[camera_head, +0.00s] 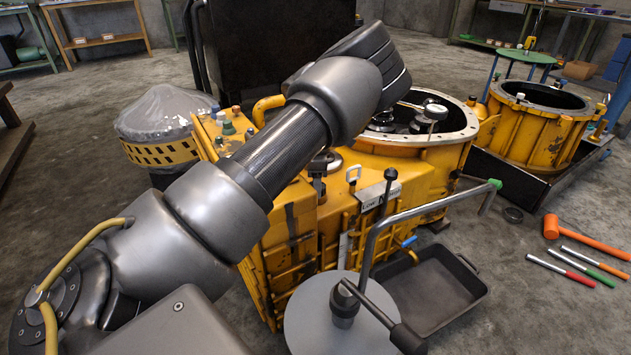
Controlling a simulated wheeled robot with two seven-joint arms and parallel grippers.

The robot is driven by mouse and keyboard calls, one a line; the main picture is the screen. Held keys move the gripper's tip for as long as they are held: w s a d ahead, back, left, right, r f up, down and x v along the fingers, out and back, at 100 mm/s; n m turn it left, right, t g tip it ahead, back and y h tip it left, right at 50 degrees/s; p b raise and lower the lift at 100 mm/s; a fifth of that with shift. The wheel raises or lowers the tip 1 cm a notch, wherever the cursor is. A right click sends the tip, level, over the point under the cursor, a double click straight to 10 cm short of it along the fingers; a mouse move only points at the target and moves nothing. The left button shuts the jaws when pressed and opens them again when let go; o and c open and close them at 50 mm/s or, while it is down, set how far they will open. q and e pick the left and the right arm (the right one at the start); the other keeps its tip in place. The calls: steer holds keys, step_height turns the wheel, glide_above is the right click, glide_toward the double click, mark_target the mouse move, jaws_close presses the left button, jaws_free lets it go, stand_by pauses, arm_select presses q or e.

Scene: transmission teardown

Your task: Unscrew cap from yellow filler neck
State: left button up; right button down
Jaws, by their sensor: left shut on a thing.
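A yellow curved pipe (266,106), which looks like the filler neck, rises from the yellow transmission housing (430,165). Its right end passes behind my left arm. My left arm crosses the picture from lower left and bends at the top centre. A dark part of my left gripper (293,80) shows just above and to the right of the pipe. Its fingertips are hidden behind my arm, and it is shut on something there. The cap is hidden from this view. My right gripper is not in view.
A second yellow housing (540,122) stands at the right. A black tray (432,290) lies on the floor in front. A bent grey bar with a green tip (494,184) crosses the foreground.

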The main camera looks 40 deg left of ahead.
arm_select(q)
steer(key=n+p, duration=0.2)
steer(key=p, duration=0.1)
steer(key=shift+a+r+n, duration=0.1)
steer(key=shift+r+n, duration=0.3)
steer(key=shift+f+n, duration=0.1)
steer(key=shift+n, duration=0.5)
steer(key=shift+f+n+p, duration=0.25)
steer(key=shift+n+p, duration=0.05)
steer(key=shift+n, duration=0.3)
steer(key=shift+r+n+p, duration=0.2)
steer(key=shift+n+p, duration=0.5)
steer(key=shift+n, duration=0.1)
steer(key=shift+n+p, duration=0.35)
steer(key=shift+n, duration=0.45)
steer(key=o, duration=0.9)
steer(key=shift+f, duration=0.2)
steer(key=o, duration=0.9)
